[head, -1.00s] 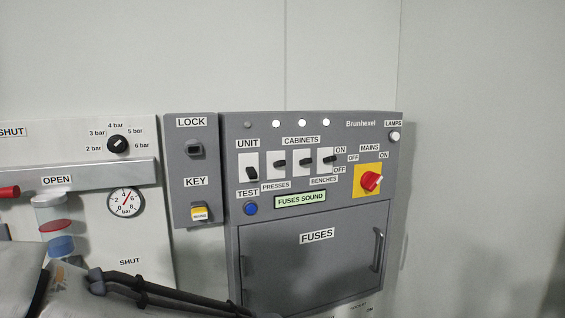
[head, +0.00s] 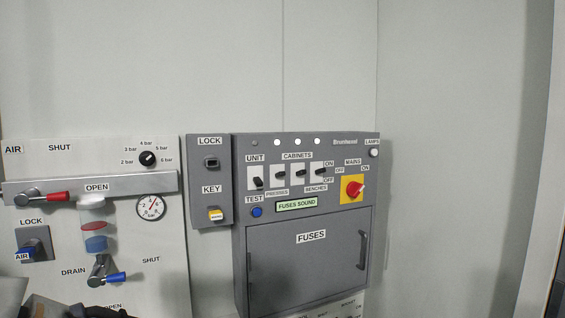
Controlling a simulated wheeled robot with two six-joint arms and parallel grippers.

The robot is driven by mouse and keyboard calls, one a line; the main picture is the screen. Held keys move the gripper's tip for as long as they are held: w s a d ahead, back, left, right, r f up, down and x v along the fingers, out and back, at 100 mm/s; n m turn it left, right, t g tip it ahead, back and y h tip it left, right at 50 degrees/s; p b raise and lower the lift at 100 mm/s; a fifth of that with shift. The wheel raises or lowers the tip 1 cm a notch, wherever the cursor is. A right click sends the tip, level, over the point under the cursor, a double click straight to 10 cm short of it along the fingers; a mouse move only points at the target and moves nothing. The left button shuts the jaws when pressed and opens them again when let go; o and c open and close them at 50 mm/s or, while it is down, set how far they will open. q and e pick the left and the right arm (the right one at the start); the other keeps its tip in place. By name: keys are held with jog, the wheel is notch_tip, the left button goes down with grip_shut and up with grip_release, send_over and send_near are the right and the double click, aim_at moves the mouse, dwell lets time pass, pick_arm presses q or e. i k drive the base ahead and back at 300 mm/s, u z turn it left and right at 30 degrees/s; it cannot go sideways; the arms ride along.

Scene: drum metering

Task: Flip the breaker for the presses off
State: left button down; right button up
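The grey breaker panel (head: 240,240) is on the wall at the middle of the head view. The presses breaker (head: 280,175) is a black lever on a white plate, just above the PRESSES label (head: 277,193), first from the left under CABINETS. The ON and OFF labels beside the row put ON above and OFF below. Neither gripper shows; only part of my arm is at the bottom left edge.
The unit breaker (head: 258,182) is to the left, its lever lower. The benches breaker (head: 320,172) and red mains switch (head: 354,188) are to the right. Three lamps above are lit white; the leftmost is dark. The key box (head: 210,175) and air board (head: 165,265) are to the left.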

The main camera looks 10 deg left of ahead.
aim_at(281, 174)
jog(key=z, duration=0.85)
jog(key=i, duration=0.65)
jog(key=u, duration=0.35)
